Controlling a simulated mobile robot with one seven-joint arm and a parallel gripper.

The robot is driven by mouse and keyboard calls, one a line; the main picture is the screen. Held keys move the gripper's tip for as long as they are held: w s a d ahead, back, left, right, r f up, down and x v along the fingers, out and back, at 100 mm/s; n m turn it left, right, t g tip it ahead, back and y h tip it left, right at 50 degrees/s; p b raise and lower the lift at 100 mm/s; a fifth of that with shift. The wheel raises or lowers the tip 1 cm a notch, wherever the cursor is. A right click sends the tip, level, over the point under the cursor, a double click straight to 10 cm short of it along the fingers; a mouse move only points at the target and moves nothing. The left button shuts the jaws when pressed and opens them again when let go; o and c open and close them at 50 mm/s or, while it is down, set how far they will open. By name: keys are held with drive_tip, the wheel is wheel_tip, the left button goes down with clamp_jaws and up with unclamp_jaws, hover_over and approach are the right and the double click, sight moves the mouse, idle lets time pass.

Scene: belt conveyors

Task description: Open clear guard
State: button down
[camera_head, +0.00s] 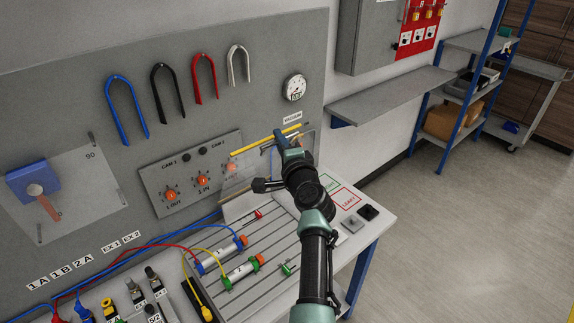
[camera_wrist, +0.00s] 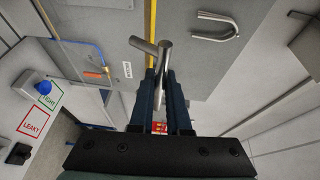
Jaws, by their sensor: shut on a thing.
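The clear guard (camera_head: 238,177) is a see-through panel at the right end of the grey backboard, with a yellow strip (camera_head: 250,147) along its top. My gripper (camera_head: 281,143) is at the guard's right part, just below the strip. In the wrist view my gripper (camera_wrist: 160,78) is shut on a round metal handle (camera_wrist: 165,55) with a crossbar sticking out to the left. The yellow strip (camera_wrist: 152,25) runs beside this handle. My arm hides part of the guard, and I cannot tell how far the guard is tilted.
A button panel (camera_head: 160,185) is left of the guard. A slotted bench (camera_head: 250,292) with cylinders and hoses lies below. A pressure gauge (camera_head: 294,87) and U-shaped tubes hang above. A wall shelf (camera_head: 390,95) and blue rack are at right. The floor at right is clear.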

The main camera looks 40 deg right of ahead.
drive_tip(key=shift+g, duration=0.4)
drive_tip(key=w, duration=0.1)
drive_tip(key=w+r, duration=0.1)
drive_tip(key=w+r+p, duration=0.1)
drive_tip(key=w, duration=0.1)
drive_tip(key=shift+r, duration=0.25)
drive_tip(key=shift+w+r+p, duration=0.4)
drive_tip(key=shift+w+p, duration=0.1)
drive_tip(key=shift+w, duration=0.15)
drive_tip(key=shift+w+g, duration=0.3)
drive_tip(key=shift+w, duration=0.15)
drive_tip(key=c, duration=1.2)
unclamp_jaws()
drive_tip(key=shift+o, duration=0.2)
drive_tip(key=shift+s+a+r, duration=0.1)
drive_tip(key=shift+a, duration=0.05)
drive_tip(key=shift+p+v, duration=0.9)
drive_tip(key=b+v, duration=0.1)
drive_tip(key=v, duration=1)
